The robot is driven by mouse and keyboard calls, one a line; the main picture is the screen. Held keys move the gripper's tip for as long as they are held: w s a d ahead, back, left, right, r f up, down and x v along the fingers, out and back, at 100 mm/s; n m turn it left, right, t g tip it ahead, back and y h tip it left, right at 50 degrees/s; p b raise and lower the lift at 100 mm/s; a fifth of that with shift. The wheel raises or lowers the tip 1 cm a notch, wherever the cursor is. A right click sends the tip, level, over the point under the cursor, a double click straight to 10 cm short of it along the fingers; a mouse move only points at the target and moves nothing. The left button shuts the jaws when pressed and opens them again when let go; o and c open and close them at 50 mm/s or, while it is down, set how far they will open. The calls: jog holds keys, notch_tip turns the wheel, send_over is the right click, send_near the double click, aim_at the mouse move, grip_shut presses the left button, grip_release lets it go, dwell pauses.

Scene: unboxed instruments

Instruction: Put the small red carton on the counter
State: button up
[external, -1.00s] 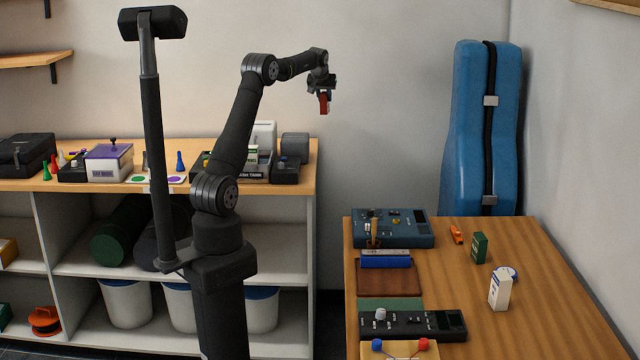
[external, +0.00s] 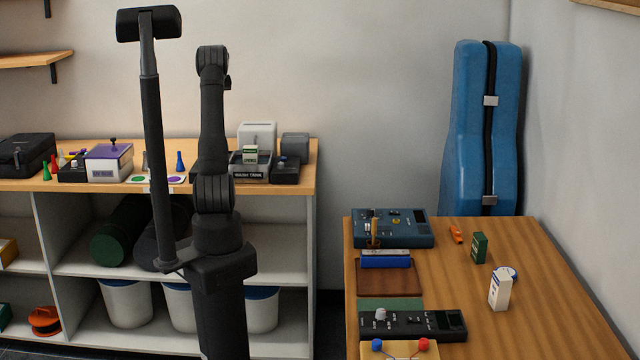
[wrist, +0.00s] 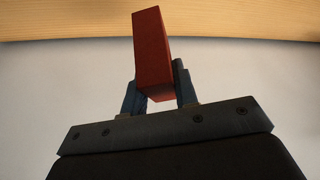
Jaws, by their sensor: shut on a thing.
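The small red carton (wrist: 152,45) is between the two fingers of my gripper (wrist: 156,84) in the wrist view. My gripper is shut on it, and the carton stands out past the fingertips. Above it in the wrist view is a strip of light wooden surface (wrist: 60,20); whether the carton touches it I cannot tell. In the external view my arm hides my gripper and the carton. The arm is in front of the wooden top of the shelf unit (external: 310,160) at the back left.
The shelf unit's top holds a purple-lidded box (external: 108,165), colored pegs, a black case (external: 27,155) and grey devices (external: 257,140). A wooden table (external: 550,280) at the right holds a white carton (external: 500,290), a green carton (external: 479,248) and instruments. A blue case (external: 470,130) stands behind it.

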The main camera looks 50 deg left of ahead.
jog(key=f, duration=0.4)
jog(key=shift+s+a+f, duration=0.2)
jog(key=shift+s+f, duration=0.05)
jog(key=shift+s, duration=0.15)
jog(key=shift+a+f, duration=0.15)
jog(key=shift+f, duration=0.2)
send_over(193, 150)
notch_tip(193, 150, down, 7)
jog(key=shift+f, duration=1.95)
jog(key=o, duration=0.6)
jog(key=shift+f, duration=0.15)
jog(key=shift+c, duration=0.2)
jog(key=o, duration=0.4)
jog(key=shift+o, duration=0.2)
